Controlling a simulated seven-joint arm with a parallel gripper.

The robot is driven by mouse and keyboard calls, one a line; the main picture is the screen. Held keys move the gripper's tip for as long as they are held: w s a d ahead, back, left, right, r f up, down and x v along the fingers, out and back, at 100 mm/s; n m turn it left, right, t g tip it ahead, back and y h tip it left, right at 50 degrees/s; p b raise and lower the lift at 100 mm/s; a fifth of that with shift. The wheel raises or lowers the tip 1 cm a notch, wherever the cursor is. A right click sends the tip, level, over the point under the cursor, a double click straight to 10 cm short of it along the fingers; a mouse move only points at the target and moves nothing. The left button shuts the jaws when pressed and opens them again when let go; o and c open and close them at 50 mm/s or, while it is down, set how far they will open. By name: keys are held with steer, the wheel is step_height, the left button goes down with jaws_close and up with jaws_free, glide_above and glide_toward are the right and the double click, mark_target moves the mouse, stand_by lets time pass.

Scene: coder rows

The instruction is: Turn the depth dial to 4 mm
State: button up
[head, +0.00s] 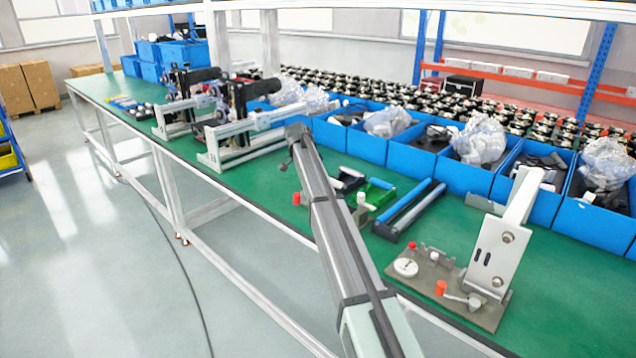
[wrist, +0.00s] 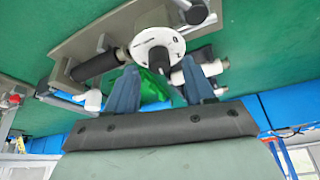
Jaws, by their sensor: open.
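In the wrist view a round white dial (wrist: 158,47) with dark marks near its rim sits on a grey metal fixture (wrist: 83,46). The marks are too small to read surely. My gripper (wrist: 160,78) is open, its two blue-grey fingers pointing towards the dial, one to each side of its lower part. Nothing is held, and I cannot tell whether either finger touches the dial. In the head view my gripper (head: 291,150) is small at the arm's far end, its fingers unclear. Another white dial (head: 405,267) lies on the right-hand fixture plate (head: 430,282).
Beside the wrist-view dial are a black roller (wrist: 95,66) and a white-tipped post (wrist: 190,72). In the head view, blue bins (head: 412,160) line the back of the green bench (head: 330,240). A blue-railed piece (head: 408,208) and an upright press stand (head: 497,252) stand right of my arm.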

steer(key=v, duration=1.2)
steer(key=shift+r, duration=0.15)
